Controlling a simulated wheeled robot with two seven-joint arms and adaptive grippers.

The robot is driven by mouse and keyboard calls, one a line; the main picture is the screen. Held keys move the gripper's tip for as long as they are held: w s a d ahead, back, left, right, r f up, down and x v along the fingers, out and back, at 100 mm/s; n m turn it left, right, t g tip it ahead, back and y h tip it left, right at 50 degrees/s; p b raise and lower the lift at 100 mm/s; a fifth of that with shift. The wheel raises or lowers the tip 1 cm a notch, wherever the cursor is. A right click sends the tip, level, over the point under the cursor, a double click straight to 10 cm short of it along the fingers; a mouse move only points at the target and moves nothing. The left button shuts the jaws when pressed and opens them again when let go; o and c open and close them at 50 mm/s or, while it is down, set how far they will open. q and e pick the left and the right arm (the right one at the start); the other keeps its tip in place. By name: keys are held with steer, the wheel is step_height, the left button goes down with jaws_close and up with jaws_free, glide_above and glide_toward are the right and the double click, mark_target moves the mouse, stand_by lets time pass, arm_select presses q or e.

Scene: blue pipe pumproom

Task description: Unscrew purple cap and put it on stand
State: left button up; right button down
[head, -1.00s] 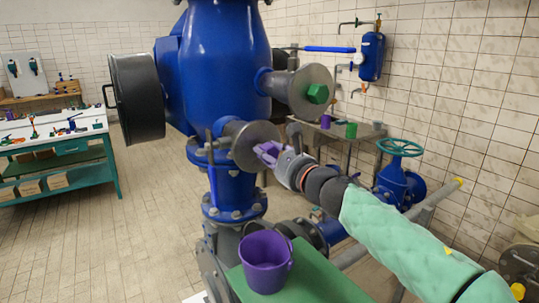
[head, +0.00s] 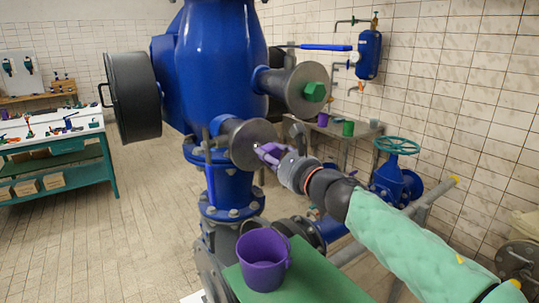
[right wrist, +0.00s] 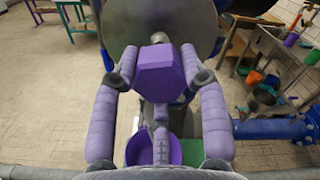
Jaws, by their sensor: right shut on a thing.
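The purple cap (right wrist: 160,72) is a faceted block between the two fingers of my right gripper (right wrist: 163,75). The fingers press on it from both sides. In the head view my right gripper (head: 268,152) is in front of the grey lower flange (head: 240,137). A grey stud (right wrist: 188,53) shows beside the cap in the wrist view, and the cap appears to be off it, close in front of the flange. The green stand (head: 318,281) is below, with a purple bucket (head: 262,263) on it. My left gripper is not in view.
A green cap (head: 314,92) sits on the upper flange. A blue valve with a green handwheel (head: 397,146) and a grey rail (head: 432,203) are to the right. The stand's right part is bare.

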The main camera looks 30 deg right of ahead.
steer(key=shift+s+d, duration=0.1)
steer(key=shift+s, duration=1.25)
